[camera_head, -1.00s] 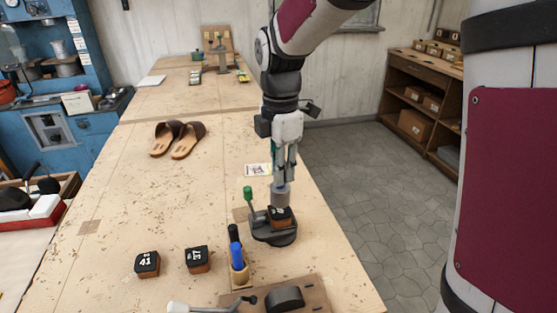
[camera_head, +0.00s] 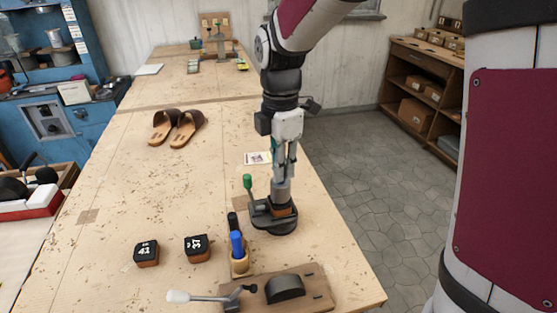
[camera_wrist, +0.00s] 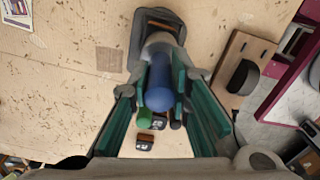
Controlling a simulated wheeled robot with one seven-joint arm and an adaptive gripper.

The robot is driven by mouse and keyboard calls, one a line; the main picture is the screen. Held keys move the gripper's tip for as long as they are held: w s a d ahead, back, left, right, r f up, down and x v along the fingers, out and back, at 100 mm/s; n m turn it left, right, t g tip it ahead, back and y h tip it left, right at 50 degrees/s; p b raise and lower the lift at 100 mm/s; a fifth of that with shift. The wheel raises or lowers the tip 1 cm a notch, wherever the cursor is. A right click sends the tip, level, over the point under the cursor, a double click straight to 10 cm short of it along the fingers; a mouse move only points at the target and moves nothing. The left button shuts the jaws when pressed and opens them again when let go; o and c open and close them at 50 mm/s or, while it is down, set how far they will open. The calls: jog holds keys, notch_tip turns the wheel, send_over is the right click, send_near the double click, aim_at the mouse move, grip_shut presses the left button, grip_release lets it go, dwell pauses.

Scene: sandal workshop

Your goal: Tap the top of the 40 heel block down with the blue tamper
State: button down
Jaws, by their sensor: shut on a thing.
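My gripper (camera_head: 286,165) is shut on the blue tamper, whose blue handle (camera_wrist: 160,85) lies between the green finger pads in the wrist view. Its grey cylindrical head (camera_head: 281,189) points down in the head view. The heel block (camera_head: 282,210) sits in the dark round fixture (camera_head: 275,228), with a strip of its brown side showing. The tamper head covers its top and appears to touch it; its number is hidden. The fixture has a lever with a green knob (camera_head: 247,181) standing up on the left.
Heel blocks marked 41 (camera_head: 146,253) and 37 (camera_head: 197,248) lie left of the fixture. A wooden holder (camera_head: 240,266) with a blue-topped tool stands close in front. A board with a white-handled lever (camera_head: 180,296) is nearer. Sandals (camera_head: 177,127) lie farther back.

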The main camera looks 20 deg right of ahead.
notch_tip(320, 180, up, 2)
jog(key=shift+s+r+p, duration=0.1)
jog(key=shift+r+p, duration=0.05)
jog(key=shift+p, duration=0.2)
jog(key=shift+f+b, duration=0.75)
jog(key=shift+f, duration=1.1)
notch_tip(320, 180, up, 4)
jog(key=shift+f+p, duration=0.25)
jog(key=shift+p, duration=0.7)
jog(key=shift+r, duration=0.1)
jog(key=shift+r+p, duration=0.9)
jog(key=shift+r, duration=1.1)
